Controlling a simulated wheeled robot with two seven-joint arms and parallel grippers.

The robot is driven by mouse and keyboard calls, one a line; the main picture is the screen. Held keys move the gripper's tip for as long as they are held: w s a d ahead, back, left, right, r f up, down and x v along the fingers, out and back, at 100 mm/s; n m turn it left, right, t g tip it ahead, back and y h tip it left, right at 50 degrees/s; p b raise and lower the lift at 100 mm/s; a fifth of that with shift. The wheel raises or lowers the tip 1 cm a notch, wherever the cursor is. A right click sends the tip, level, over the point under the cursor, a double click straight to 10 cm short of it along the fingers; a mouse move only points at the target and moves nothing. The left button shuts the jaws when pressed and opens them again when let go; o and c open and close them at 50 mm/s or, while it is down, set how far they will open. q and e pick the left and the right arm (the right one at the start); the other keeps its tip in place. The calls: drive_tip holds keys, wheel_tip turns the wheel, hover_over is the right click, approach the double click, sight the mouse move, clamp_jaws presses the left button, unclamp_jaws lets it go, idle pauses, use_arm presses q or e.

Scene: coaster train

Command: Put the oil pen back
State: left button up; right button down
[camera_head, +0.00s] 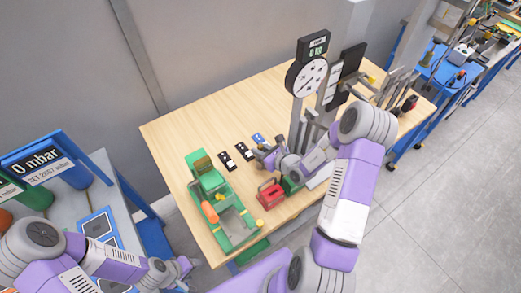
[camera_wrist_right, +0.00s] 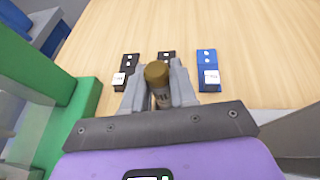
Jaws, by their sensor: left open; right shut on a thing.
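The oil pen, a short cylinder with a brown-gold end (camera_wrist_right: 157,72), is between the fingers of my right gripper (camera_wrist_right: 159,90) in the right wrist view. The gripper is shut on it, over the wooden table (camera_head: 175,130). In the head view my right gripper (camera_head: 266,156) is near the small dark and blue blocks, and the pen cannot be made out there. My left gripper (camera_head: 184,268) is open and empty at the lower left, off the table's near edge.
Two black blocks (camera_head: 226,159) and a blue block (camera_head: 258,140) lie in a row. A green train-like fixture (camera_head: 210,185) stands to the left, a red box (camera_head: 270,195) nearer. A dial gauge stand (camera_head: 306,77) stands behind. The table's back left is clear.

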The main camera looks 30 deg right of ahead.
drive_tip(key=c, duration=1.4)
unclamp_jaws()
drive_tip(key=shift+f, duration=0.15)
drive_tip(key=o, duration=0.5)
drive_tip(key=shift+r, duration=0.2)
drive_tip(key=v, duration=1.2)
drive_tip(key=shift+f, duration=0.1)
